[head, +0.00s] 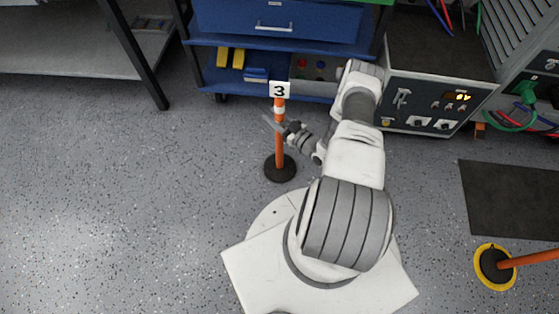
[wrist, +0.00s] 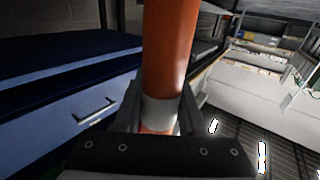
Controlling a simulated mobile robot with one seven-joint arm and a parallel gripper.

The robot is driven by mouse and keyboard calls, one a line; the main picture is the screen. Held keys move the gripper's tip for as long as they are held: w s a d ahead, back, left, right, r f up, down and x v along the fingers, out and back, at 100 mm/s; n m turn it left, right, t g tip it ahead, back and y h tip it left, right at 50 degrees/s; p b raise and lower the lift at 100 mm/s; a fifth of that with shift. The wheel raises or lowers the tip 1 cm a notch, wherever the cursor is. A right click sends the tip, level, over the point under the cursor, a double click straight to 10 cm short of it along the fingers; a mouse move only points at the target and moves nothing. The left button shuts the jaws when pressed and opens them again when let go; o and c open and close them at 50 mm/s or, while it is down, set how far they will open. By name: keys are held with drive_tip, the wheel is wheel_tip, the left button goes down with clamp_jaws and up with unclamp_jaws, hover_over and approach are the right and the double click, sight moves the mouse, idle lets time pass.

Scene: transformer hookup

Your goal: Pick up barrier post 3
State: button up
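Barrier post 3 (head: 279,147) is an orange post with a white band, a white "3" sign on top and a round black base. It stands upright on the floor in front of the blue cart. My gripper (head: 278,124) is at its upper part, below the sign, reaching in from the right. In the wrist view, the orange post (wrist: 168,50) rises between my two fingers (wrist: 161,112), which sit close against both sides at the white band. The finger pads are hidden by the post.
A blue cart (head: 275,40) stands behind the post, with yellow and blue items on its lower shelf. A grey control cabinet (head: 430,105) is to the right. Another orange post (head: 535,257) with a yellow-rimmed base is at lower right, near a dark mat (head: 510,200). The floor at left is clear.

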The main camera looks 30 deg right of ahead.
clamp_jaws()
drive_tip(key=shift+w+r, duration=0.1)
idle(0.8)
